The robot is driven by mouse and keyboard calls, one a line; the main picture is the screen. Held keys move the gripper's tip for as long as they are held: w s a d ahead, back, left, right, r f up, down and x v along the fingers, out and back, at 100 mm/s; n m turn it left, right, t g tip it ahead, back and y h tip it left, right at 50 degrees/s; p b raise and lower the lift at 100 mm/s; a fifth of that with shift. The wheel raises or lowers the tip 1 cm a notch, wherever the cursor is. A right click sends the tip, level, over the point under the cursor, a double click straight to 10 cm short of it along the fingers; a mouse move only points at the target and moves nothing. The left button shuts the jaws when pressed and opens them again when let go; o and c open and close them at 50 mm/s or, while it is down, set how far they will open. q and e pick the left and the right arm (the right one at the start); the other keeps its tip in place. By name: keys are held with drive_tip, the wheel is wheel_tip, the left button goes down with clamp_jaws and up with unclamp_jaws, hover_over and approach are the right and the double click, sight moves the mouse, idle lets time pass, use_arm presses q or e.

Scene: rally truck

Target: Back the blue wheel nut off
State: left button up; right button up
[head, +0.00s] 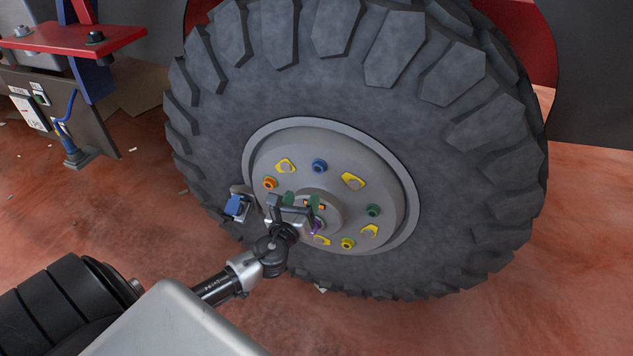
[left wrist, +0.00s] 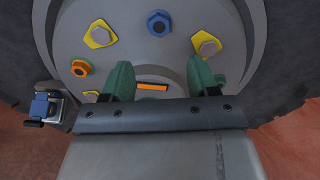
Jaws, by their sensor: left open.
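The blue wheel nut (head: 320,165) sits at the top of the grey wheel hub (head: 385,190), seated on its face. In the left wrist view the blue nut (left wrist: 158,23) is near the top, beyond the fingertips. My left gripper (head: 302,200) is in front of the hub's centre, below the blue nut and apart from it. Its two green fingers (left wrist: 161,75) are spread, with no nut between them. An orange mark (left wrist: 152,87) on the hub centre shows between them. My right gripper is not in view.
Around the blue nut are an orange nut (head: 270,183), a green nut (head: 373,210), a yellow nut (head: 347,243) and several grey nuts with yellow tags (head: 352,181). The big tyre (head: 470,190) surrounds the hub.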

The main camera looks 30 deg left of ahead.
sight(318, 169)
use_arm(q)
drive_tip(key=x, duration=0.9)
drive_tip(key=shift+w, duration=0.15)
drive_tip(key=shift+w+a, duration=0.2)
drive_tip(key=shift+w, duration=0.3)
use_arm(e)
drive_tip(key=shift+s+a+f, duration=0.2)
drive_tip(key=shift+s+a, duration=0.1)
use_arm(q)
drive_tip(key=c, duration=0.9)
drive_tip(key=shift+b, duration=0.3)
drive_tip(key=shift+c, duration=0.2)
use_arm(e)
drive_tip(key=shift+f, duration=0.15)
